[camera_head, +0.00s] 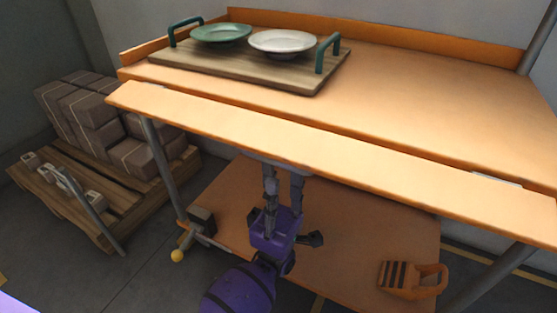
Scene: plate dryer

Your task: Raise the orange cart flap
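The orange cart flap (330,152) is the long strip along the front of the cart's top shelf (420,95). A thin gap line separates it from the shelf. It lies close to level with the shelf; its exact tilt is hard to tell. My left gripper (283,178) is below the flap's front edge, near its middle, fingers pointing up. The two fingers are apart with nothing seen between them. Their tips reach up to the flap's underside; whether they touch it cannot be told. My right gripper is not in view.
A wooden tray (230,72) with teal handles holds a green plate (221,33) and a white plate (283,41) on the top shelf. An orange handled object (428,281) sits on the lower shelf (340,250). A pallet (75,200) with brown boxes (90,120) stands left.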

